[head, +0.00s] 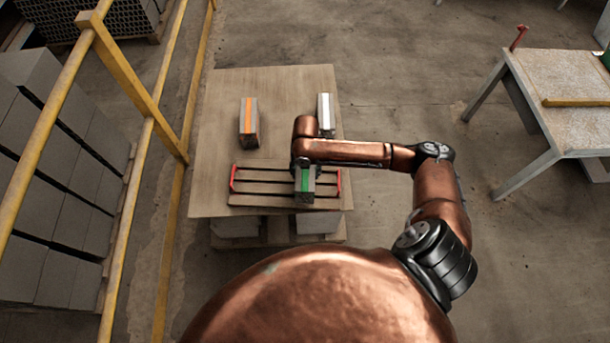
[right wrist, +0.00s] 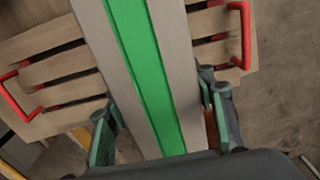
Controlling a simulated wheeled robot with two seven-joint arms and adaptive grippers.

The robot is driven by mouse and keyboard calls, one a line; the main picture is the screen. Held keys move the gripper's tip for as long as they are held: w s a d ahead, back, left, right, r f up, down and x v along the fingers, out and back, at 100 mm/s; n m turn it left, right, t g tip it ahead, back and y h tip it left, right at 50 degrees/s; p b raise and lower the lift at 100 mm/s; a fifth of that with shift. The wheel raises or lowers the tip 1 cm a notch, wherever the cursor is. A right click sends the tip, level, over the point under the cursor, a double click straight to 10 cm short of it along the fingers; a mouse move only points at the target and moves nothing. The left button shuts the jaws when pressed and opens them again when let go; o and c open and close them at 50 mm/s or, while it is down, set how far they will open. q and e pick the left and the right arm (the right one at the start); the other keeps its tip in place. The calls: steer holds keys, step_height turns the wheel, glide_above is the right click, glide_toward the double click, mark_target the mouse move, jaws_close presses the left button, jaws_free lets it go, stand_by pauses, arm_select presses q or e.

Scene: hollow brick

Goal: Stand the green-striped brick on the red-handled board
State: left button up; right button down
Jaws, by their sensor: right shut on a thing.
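The green-striped brick (head: 305,187) is a grey block with a green stripe. In the head view it is over the middle of the red-handled board, partly hidden under my right arm. The red-handled board (head: 255,186) is slatted wood with a red handle at each end. My right gripper (right wrist: 160,135) is shut on the brick, one finger on each side, and the brick fills the middle of the right wrist view (right wrist: 140,65). I cannot tell whether the brick touches the board. My left gripper is not in view.
An orange-striped brick (head: 249,122) and a white-striped brick (head: 325,115) stand farther back on the wooden table (head: 215,130). A yellow railing (head: 150,95) runs along the left. A workbench (head: 560,90) is at the right.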

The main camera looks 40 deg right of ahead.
steer(key=f, duration=0.1)
steer(key=f+b, duration=0.1)
steer(key=f, duration=0.2)
steer(key=shift+w+d+b, duration=0.3)
steer(key=shift+w+b, duration=0.1)
steer(key=shift+r, duration=0.1)
steer(key=c, duration=0.9)
jaws_free()
steer(key=shift+s+f, duration=0.1)
steer(key=shift+f, duration=0.1)
step_height(320, 180, up, 12)
steer(key=p, duration=0.4)
steer(key=shift+r, duration=0.15)
